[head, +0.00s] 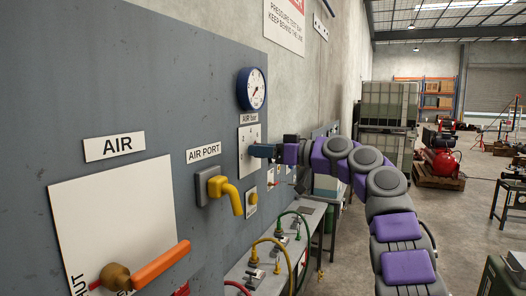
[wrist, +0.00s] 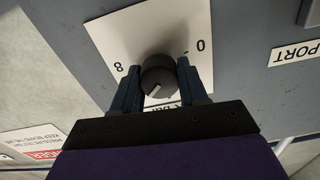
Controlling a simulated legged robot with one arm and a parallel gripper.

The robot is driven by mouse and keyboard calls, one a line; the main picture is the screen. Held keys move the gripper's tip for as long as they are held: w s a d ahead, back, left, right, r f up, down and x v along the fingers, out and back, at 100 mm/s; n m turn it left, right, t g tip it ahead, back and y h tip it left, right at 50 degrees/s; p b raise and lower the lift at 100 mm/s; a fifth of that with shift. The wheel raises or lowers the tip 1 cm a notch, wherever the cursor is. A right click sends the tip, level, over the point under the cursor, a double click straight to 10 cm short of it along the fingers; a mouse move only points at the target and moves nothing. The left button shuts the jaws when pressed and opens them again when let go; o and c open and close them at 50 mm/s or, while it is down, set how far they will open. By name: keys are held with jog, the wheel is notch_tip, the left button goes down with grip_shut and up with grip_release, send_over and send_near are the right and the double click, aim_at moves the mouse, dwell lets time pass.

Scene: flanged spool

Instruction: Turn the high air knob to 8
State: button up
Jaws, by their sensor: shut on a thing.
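The dark round air knob (wrist: 158,73) sits on a white scale plate (wrist: 122,35) on the grey panel. In the wrist view the plate is marked 8 at the left and 0 at the right. A short white pointer line on the knob's face slants toward the lower part of the picture, pointing at neither mark. My gripper (wrist: 159,82) is shut on the knob, one blue finger on each side. In the head view my gripper (head: 263,150) is at the plate (head: 244,138), and it hides the knob.
A blue-rimmed pressure gauge (head: 252,89) is just above the plate. A yellow air port pipe (head: 229,192) and an orange-handled valve (head: 160,264) stick out of the panel nearer to me. A bench (head: 262,278) with hoses stands below.

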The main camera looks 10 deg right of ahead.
jog(key=shift+m+b, duration=0.85)
jog(key=shift+m, duration=0.45)
jog(key=shift+d+r+m, duration=0.1)
jog(key=shift+r+m, duration=0.05)
jog(key=shift+m, duration=0.25)
dwell(0.5)
jog(key=shift+m, duration=0.6)
dwell(0.5)
jog(key=shift+m+p, duration=0.3)
jog(key=shift+m, duration=0.2)
jog(key=shift+r+m+p, duration=0.15)
jog(key=shift+m+p, duration=0.7)
jog(key=shift+m, duration=0.25)
jog(key=shift+m+p, duration=0.95)
jog(key=shift+m, duration=0.15)
jog(key=shift+w+f, duration=0.1)
jog(key=shift+f, duration=0.1)
